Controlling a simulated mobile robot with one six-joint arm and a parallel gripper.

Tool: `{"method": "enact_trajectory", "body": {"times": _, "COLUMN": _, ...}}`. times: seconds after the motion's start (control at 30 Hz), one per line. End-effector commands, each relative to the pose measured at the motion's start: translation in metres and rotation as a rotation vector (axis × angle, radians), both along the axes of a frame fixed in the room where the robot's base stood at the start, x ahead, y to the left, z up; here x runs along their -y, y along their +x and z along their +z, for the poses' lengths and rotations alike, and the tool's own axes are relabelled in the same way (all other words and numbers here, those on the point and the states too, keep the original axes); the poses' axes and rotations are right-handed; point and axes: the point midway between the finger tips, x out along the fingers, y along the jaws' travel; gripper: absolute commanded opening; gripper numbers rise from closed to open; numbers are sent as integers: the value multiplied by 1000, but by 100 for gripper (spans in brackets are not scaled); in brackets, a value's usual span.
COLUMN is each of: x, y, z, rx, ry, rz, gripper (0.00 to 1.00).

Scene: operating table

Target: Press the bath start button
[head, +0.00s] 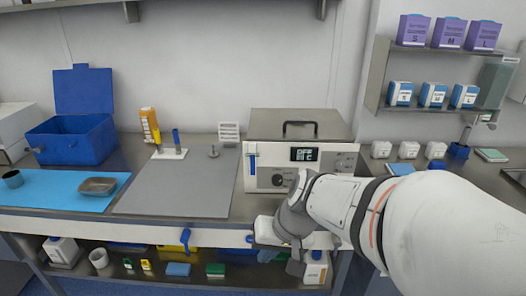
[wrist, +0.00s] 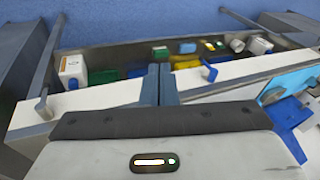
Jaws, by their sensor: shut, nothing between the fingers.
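The bath (head: 262,160) is a white-fronted box with a grey lid and black handle on the counter, right of centre in the head view. Its front has a dark display (head: 304,155) reading OFF above a temperature, and a dark knob (head: 278,180) below left. My arm covers the lower right of the front, so I cannot make out a start button. My gripper (head: 250,239) is below and in front of the bath, near the counter's front edge. In the wrist view my gripper (wrist: 160,84) has its two fingers together, empty. The bath is not in the wrist view.
A blue box (head: 70,140) and a metal dish (head: 98,186) are further left. Shelves hold boxes at upper right. Bottles and boxes sit on the shelf under the counter.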

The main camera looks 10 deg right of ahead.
Motion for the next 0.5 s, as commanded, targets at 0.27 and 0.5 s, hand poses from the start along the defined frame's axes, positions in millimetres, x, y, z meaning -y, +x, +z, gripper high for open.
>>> {"method": "enact_trajectory", "body": {"times": 0.27, "x": 30, "y": 92, "z": 2, "rx": 134, "ry": 325, "rz": -356, "gripper": 0}}
{"method": "enact_trajectory", "body": {"times": 0.5, "x": 115, "y": 146, "z": -18, "rx": 258, "ry": 415, "rz": -742, "gripper": 0}}
